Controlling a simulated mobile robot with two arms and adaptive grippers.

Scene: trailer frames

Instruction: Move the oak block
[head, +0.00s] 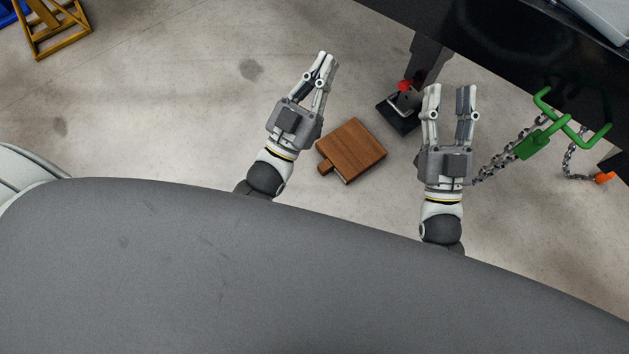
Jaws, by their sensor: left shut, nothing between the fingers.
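The oak block (354,146) is a brown, square-topped wooden block with a small wooden piece sticking out at its lower left corner. It lies on the concrete floor, turned at an angle, between my two arms. My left gripper (328,60) is up and to the left of the block, with its fingers shut and empty. My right gripper (449,90) is to the right of the block, with its fingers apart and nothing between them. I see no contact between either gripper and the block.
A black trailer frame (470,35) crosses the upper right. A jack-like stand with a black foot (400,117) and red part is between the grippers. A green hook bracket (540,140) with chains is at right. A yellow stand (55,30) is upper left.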

